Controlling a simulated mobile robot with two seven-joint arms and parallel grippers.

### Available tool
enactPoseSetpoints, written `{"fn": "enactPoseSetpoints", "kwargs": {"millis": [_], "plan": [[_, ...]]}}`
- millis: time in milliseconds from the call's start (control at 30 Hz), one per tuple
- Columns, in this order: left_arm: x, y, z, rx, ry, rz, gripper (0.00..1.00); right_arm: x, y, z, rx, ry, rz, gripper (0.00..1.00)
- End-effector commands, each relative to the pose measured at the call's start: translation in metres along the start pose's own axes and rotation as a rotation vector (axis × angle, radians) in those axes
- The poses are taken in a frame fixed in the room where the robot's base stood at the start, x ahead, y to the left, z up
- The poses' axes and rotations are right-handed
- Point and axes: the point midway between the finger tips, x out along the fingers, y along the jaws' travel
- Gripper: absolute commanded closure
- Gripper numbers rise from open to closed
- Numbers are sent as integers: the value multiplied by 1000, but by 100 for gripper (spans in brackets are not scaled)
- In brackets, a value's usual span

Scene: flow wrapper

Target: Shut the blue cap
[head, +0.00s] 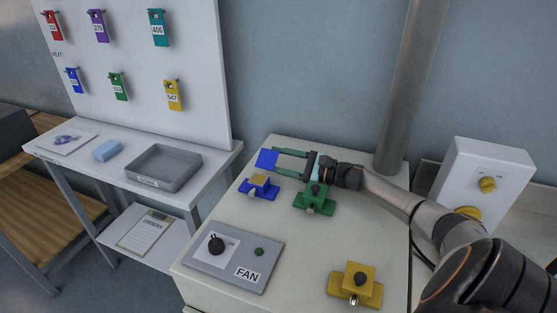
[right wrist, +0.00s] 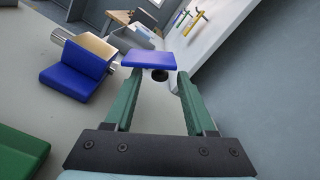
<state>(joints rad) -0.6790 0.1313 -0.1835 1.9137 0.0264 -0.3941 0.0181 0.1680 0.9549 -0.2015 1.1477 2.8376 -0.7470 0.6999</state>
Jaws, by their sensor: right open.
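The blue cap (head: 267,158) is a flat blue plate standing open behind its blue block (head: 263,193). The block's tan top is uncovered. In the right wrist view the cap (right wrist: 148,60) lies just ahead of my fingertips, with a dark round knob (right wrist: 160,75) below it, between the tips in the picture. The blue block (right wrist: 75,75) is to the left there. My right gripper (head: 276,161) is open, its two green fingers pointing left toward the cap; it also shows in the right wrist view (right wrist: 161,77). I cannot tell whether they touch it. My left gripper is not in view.
A green capped block (head: 314,205) sits just below my right gripper, and a yellow one (head: 354,287) near the cabinet's front. A FAN panel (head: 226,263) lies front left. A grey pole (head: 405,90) rises behind my arm. A grey tray (head: 163,168) stands on the side table.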

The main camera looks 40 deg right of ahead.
Motion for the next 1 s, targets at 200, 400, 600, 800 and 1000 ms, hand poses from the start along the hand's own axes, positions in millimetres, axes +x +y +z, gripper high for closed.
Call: {"fn": "enactPoseSetpoints", "kwargs": {"millis": [200,400,600,800,1000], "plan": [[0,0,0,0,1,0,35,0,0,0,0,1,0,45],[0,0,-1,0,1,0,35,0,0,0,0,0,0,64],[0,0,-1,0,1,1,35,0,0,0,0,0,1,86],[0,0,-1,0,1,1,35,0,0,0,0,0,1,100],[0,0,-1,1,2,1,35,0,0,0,0,0,1,100]]}}
